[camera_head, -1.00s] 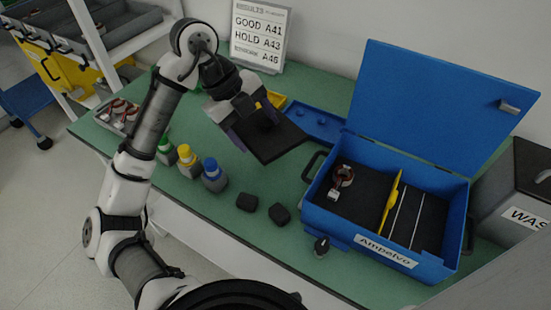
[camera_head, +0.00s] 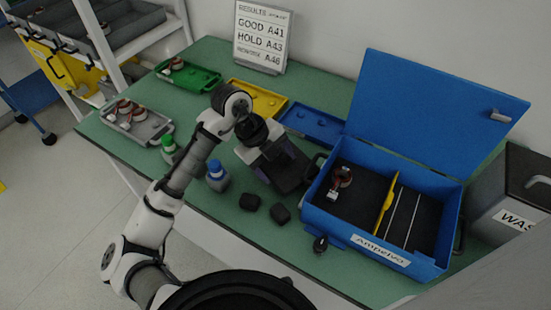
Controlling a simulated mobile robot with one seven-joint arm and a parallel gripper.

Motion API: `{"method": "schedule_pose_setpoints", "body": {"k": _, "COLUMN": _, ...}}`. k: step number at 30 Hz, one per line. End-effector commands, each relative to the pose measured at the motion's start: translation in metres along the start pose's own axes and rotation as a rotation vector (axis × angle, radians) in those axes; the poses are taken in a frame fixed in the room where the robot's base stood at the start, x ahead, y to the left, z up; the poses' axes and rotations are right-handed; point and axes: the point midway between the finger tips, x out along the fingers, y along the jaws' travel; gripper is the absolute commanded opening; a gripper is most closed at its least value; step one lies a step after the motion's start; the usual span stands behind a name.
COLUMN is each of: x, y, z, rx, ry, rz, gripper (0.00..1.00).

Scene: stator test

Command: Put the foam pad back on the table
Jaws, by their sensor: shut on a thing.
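My gripper (camera_head: 272,162) is shut on the dark, flat foam pad (camera_head: 290,174). The pad is low over the green table (camera_head: 236,236), just left of the open blue case (camera_head: 348,232). I cannot tell whether the pad touches the table. The gripper hides part of the pad.
Two small black blocks (camera_head: 250,201) (camera_head: 280,212) lie close in front of the pad. A blue-capped bottle (camera_head: 217,176) and a green-capped bottle (camera_head: 170,149) stand to the left. Yellow (camera_head: 258,98), blue (camera_head: 313,124) and green (camera_head: 188,76) trays lie behind.

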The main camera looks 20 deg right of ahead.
Motion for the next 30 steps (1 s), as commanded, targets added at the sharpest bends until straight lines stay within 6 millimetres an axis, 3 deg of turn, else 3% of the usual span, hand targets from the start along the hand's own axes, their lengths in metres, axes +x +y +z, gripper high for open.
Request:
{"method": "schedule_pose_setpoints", "body": {"k": 22, "x": 0.012, "y": 0.004, "z": 0.004, "rx": 0.0, "ry": 0.001, "rz": 0.003, "gripper": 0.48}}
{"method": "schedule_pose_setpoints", "body": {"k": 23, "x": 0.012, "y": 0.005, "z": 0.004, "rx": 0.0, "ry": 0.002, "rz": 0.003, "gripper": 0.74}}
{"method": "schedule_pose_setpoints", "body": {"k": 27, "x": 0.013, "y": 0.005, "z": 0.004, "rx": -0.001, "ry": 0.003, "rz": 0.005, "gripper": 0.92}}
{"method": "schedule_pose_setpoints", "body": {"k": 30, "x": 0.014, "y": 0.006, "z": 0.003, "rx": -0.002, "ry": 0.004, "rz": 0.009, "gripper": 0.92}}
